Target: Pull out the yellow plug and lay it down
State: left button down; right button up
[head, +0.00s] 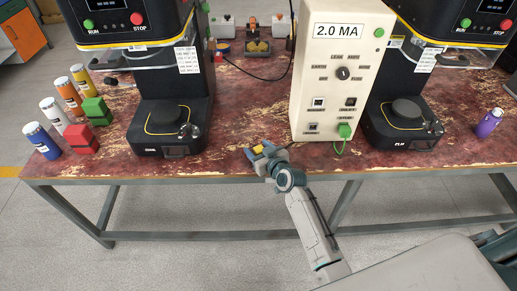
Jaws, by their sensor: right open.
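The yellow plug (258,149) appears as a small yellow piece at the table's front edge, left of the cream test box (325,85) and apart from its sockets. My right gripper (256,152) is open, with its fingers around or just over the plug. Whether the fingers touch it is too small to tell. A dark cord seems to run from there toward the box's base. A green plug (344,131) with a green cord sits in the box's lower right socket. My left gripper is not in view.
Black seamers stand left (170,110) and right (405,110) of the box. Several cans and red (80,138) and green (96,110) blocks stand at left. A purple can (488,123) stands at right. The worn red tabletop (235,125) is clear left of the box.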

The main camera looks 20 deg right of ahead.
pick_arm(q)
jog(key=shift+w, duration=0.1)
pick_arm(e)
jog(key=shift+s, duration=0.25)
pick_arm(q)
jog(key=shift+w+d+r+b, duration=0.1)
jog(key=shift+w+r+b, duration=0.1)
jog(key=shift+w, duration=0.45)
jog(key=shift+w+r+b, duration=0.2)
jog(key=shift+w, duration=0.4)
pick_arm(e)
jog(key=v, duration=1)
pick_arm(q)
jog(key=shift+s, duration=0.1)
pick_arm(e)
jog(key=shift+s+r, duration=0.15)
